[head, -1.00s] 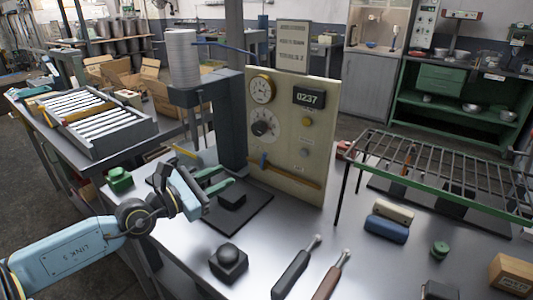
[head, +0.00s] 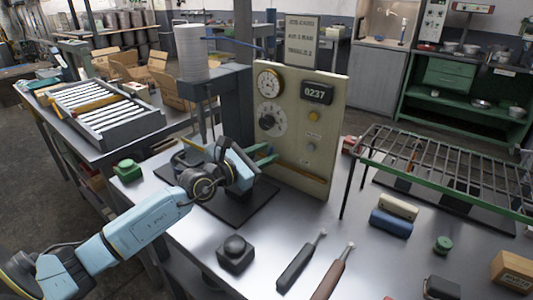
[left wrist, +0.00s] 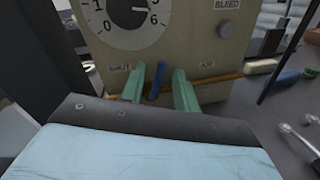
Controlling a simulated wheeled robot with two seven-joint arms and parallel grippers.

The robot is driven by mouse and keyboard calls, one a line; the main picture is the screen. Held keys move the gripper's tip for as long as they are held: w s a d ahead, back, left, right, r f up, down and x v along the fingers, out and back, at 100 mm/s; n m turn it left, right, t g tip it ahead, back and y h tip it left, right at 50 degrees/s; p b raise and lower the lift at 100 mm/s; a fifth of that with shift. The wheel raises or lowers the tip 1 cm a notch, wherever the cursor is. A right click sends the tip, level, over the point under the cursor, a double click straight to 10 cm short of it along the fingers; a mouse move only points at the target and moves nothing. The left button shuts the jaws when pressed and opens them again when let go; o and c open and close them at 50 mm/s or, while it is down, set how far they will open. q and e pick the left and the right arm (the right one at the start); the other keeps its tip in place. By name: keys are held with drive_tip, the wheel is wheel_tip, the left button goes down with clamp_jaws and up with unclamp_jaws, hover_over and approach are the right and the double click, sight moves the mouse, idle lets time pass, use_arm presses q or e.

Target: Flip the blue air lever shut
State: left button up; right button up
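The blue air lever (left wrist: 156,83) shows in the left wrist view as a small upright blue bar low on the cream panel (left wrist: 212,53). It stands between the "SHUT" and "AIR" labels. My left gripper (left wrist: 159,76) has its two green fingers apart, one on each side of the lever. A gap seems to show between lever and fingers; whether either touches it I cannot tell. In the head view the left gripper (head: 264,155) is at the panel's lower left and hides the lever. My right gripper is in neither view.
The panel carries dials and a 0237 display (head: 316,92). A black block (head: 235,253) and two handled tools (head: 300,262) lie at the front. A wire rack (head: 440,165) stands to the right. A roller tray (head: 100,112) is at the left.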

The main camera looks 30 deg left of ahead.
use_arm(q)
drive_tip(key=shift+w+d, duration=0.15)
drive_tip(key=shift+w, duration=0.3)
clamp_jaws()
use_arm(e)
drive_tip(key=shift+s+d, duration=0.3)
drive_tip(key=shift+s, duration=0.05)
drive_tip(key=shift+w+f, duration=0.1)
